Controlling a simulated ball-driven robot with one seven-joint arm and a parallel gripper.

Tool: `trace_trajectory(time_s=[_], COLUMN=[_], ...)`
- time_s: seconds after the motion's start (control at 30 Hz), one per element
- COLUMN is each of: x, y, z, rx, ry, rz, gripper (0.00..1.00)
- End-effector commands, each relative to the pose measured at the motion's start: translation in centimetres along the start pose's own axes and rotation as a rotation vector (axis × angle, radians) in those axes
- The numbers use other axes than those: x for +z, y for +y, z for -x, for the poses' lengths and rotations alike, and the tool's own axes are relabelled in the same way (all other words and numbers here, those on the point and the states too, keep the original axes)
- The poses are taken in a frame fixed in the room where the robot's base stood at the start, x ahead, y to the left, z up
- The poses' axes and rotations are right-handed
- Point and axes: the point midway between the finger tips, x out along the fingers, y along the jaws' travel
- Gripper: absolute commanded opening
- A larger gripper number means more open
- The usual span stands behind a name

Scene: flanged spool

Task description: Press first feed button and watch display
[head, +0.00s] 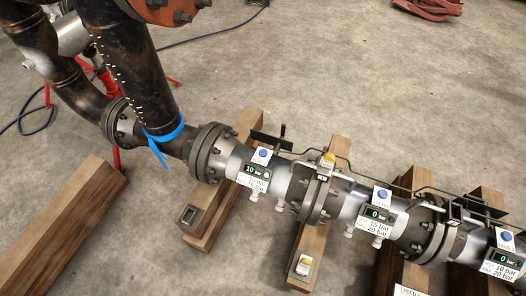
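Three blue feed buttons on white mounts stand in a row along the flanged pipe spool: the leftmost button (263,154), the middle button (383,195) and the right button (506,237). Below each is a small display. The left display (257,171) reads 10 in green, above a label partly too blurred to read, with 15 bar legible. The middle display (378,214) reads 0, above a label with 15 bar and 20 bar. The right display (506,259) reads 0, above a label with 10 bar and 20 bar. My gripper is not in view.
The spool rests on several wooden beams (321,200). A dark riser pipe (128,60) with a blue strap (165,137) rises at the left. Thin rods and yellow-topped parts (328,160) sit behind the buttons. Another timber (62,225) lies at left. Open concrete floor lies behind.

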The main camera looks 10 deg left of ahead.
Motion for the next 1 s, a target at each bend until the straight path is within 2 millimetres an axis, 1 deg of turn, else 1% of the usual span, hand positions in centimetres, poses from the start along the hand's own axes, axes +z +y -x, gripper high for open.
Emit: trace_trajectory(time_s=[0.03, 0.3, 0.37, 1.0], x=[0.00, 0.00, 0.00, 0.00], y=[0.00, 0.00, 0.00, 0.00], z=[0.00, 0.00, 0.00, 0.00], rx=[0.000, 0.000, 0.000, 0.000], ry=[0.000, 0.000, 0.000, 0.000], rz=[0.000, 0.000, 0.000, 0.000], gripper=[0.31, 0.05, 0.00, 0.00])
